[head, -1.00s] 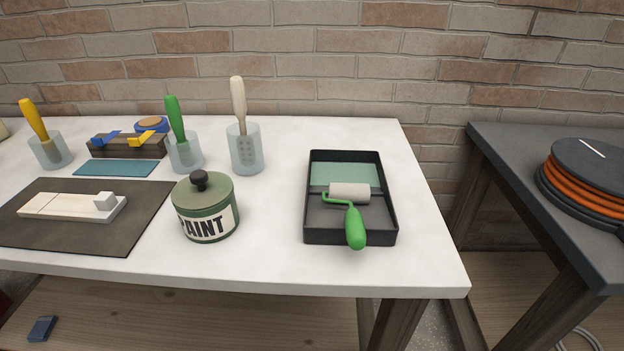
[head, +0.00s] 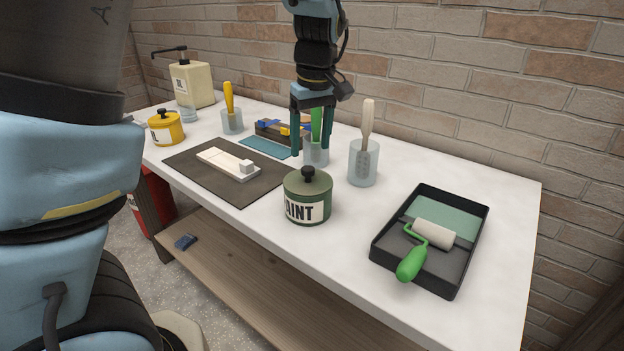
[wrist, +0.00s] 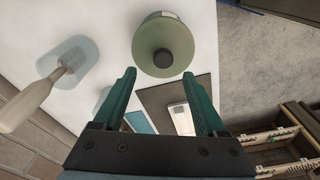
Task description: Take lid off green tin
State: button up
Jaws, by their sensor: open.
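The green paint tin (head: 308,205) stands upright on the white table (head: 452,187), with its lid (head: 307,183) on top. The lid has a dark round knob (head: 308,173). In the wrist view the lid (wrist: 150,38) shows from above, beyond the fingertips. My gripper (head: 311,152) points down, open and empty, above and behind the tin in the head view. It is apart from the lid. In the wrist view its two teal fingers (wrist: 165,72) are spread, with the knob (wrist: 163,58) just beyond the gap between them.
A clear cup with a beige-handled brush (head: 363,163) stands right of the tin. A green-handled brush cup (head: 316,155) is behind it. A dark mat (head: 205,177) with a white block tool lies left. A black roller tray (head: 385,253) is at right. A yellow tin (head: 166,130) stands far left.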

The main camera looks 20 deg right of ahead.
aim_at(308, 168)
jog(key=shift+w+a+f+p, duration=0.15)
jog(key=shift+f+p, duration=0.35)
jog(key=shift+f, duration=0.85)
jog(key=shift+s+a+f+p, duration=0.1)
jog(key=shift+f+p, duration=0.35)
jog(key=shift+f, duration=0.9)
jog(key=shift+c, duration=0.3)
grip_shut()
